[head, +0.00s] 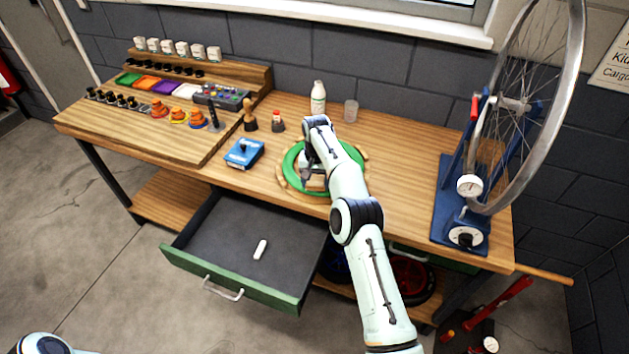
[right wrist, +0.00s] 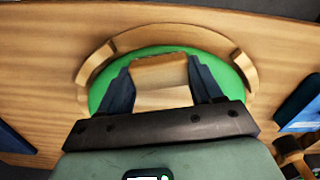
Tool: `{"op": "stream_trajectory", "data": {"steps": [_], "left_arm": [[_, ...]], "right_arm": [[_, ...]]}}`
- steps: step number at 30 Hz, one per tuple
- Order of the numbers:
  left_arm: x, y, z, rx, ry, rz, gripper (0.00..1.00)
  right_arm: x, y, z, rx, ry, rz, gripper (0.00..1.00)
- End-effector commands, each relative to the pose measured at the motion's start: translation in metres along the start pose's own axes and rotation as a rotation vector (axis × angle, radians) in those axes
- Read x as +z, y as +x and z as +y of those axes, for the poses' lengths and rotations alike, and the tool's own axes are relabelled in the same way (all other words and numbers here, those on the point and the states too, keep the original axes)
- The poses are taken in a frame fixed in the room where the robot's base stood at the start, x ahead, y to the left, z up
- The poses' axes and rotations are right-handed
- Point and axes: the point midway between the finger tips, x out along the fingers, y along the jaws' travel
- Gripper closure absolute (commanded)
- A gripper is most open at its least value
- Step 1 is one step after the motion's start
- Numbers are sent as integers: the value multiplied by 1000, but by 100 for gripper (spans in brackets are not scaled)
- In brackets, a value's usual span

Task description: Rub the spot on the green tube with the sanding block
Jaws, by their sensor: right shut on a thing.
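The green tube (head: 291,161) lies as a ring in a round wooden holder (head: 281,178) near the middle of the bench. It also shows in the right wrist view (right wrist: 97,95), with curved wooden pieces (right wrist: 185,38) around its edge. My right gripper (right wrist: 160,88) is shut on the tan sanding block (right wrist: 160,72). In the head view my right gripper (head: 309,180) is over the ring, at its inner left part. I cannot tell whether the block touches the tube. The spot on the tube is not visible; the gripper, block and arm hide part of the ring. My left gripper is out of view.
A blue box-like tool (head: 244,153) lies left of the ring. A white bottle (head: 318,98) and a clear cup (head: 351,111) stand behind it. A wheel stand (head: 462,215) is at the right. An open drawer (head: 215,258) with a white piece (head: 260,249) juts out in front.

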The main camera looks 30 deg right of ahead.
Motion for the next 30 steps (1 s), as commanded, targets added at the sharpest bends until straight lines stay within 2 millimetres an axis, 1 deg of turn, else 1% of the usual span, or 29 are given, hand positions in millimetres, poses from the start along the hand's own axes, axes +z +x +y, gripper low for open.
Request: {"op": "stream_trajectory", "data": {"steps": [1, 15, 25, 30], "left_arm": [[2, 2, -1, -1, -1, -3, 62], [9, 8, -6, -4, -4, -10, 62], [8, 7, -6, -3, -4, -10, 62], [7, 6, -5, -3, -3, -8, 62]], "right_arm": [[1, 2, 5, 4, 2, -3, 64], [1, 2, 23, 6, 2, -2, 64], [0, 1, 24, 6, 2, -1, 64], [0, 0, 20, 4, 1, -1, 64]]}}
